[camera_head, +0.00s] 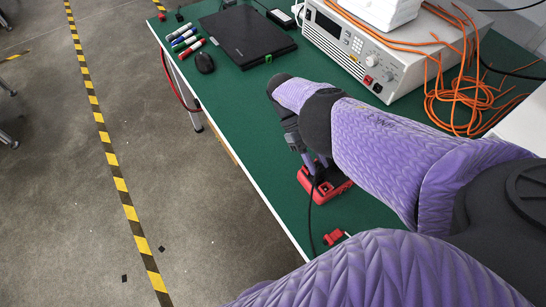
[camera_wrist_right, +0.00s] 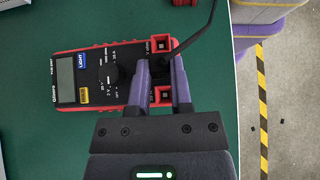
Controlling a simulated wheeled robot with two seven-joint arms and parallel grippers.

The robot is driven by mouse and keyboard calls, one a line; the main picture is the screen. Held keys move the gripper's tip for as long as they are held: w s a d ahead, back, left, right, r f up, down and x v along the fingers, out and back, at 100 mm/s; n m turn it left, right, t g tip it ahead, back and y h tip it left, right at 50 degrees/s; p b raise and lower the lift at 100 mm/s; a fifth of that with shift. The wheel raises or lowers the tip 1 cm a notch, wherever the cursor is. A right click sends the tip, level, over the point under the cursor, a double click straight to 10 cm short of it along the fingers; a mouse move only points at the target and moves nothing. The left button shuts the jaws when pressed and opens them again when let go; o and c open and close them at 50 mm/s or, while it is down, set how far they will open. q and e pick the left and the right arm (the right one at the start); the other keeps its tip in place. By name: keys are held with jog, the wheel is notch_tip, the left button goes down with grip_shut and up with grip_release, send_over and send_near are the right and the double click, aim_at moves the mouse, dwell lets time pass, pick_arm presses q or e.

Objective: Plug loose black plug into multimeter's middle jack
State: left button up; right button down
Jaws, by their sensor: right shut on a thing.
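The red and dark multimeter (camera_wrist_right: 92,85) lies face up on the green table, with its grey display to the left in the right wrist view. In the head view its red case (camera_head: 336,187) shows partly behind my right gripper. Two red square jacks, one upper (camera_wrist_right: 160,43) and one lower (camera_wrist_right: 162,95), sit at its right end. My right gripper (camera_wrist_right: 161,66) is over that end, between these two jacks, shut on the black plug (camera_wrist_right: 164,62). The fingers hide most of the plug and the middle jack, so I cannot tell whether the plug is seated. My left gripper is not in view.
The plug's black cable (camera_wrist_right: 208,25) runs off beyond the table edge in the wrist view. A small red object (camera_head: 334,237) lies near the front edge. A white bench instrument (camera_head: 375,50), orange cables (camera_head: 462,100), a laptop (camera_head: 246,36) and mouse (camera_head: 204,63) stand farther back.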

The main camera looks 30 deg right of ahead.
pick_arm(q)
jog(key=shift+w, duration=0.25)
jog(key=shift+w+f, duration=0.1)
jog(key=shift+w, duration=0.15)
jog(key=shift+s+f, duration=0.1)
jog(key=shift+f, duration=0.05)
pick_arm(e)
jog(key=shift+f, duration=0.2)
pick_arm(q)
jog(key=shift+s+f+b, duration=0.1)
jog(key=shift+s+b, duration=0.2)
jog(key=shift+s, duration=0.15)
pick_arm(e)
jog(key=shift+f, duration=0.15)
